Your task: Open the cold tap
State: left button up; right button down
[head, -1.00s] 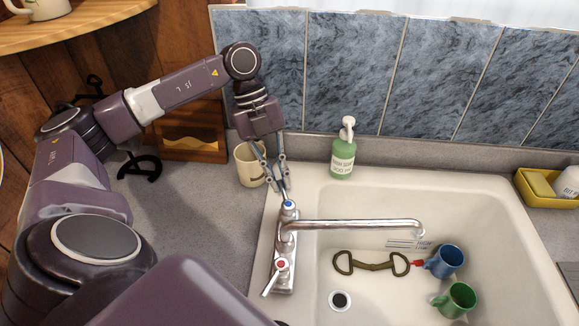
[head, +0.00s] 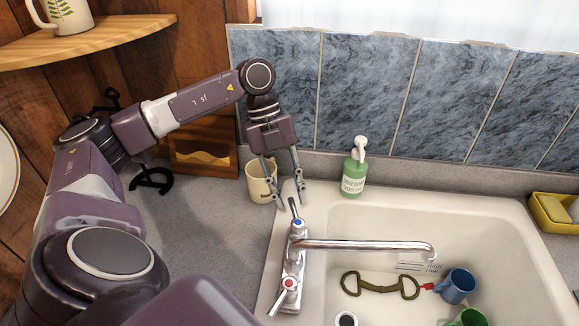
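The cold tap (head: 298,223) has a blue-marked cap and a chrome lever that points back, up and slightly left in the picture. The hot tap (head: 288,284), marked red, has its lever pointing down-left. Both sit at the left rim of the sink with the chrome spout (head: 365,245) between them, reaching right. My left gripper (head: 287,202) is open, pointing down, with its fingers spread above and behind the cold tap's lever. The lever's tip shows near the right finger; I cannot tell whether they touch. My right gripper is out of view.
A green soap bottle (head: 354,172) stands behind the sink. A cream mug (head: 260,183) is close behind my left gripper. The sink (head: 500,225) holds a metal bit (head: 380,286), a blue mug (head: 457,286) and a green mug (head: 468,318). A yellow caddy (head: 555,214) is at right.

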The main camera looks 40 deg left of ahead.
pick_arm(q)
jog(key=s+v, duration=0.1)
jog(key=v, duration=1)
jog(key=shift+w+r, duration=0.3)
jog(key=shift+w, duration=0.2)
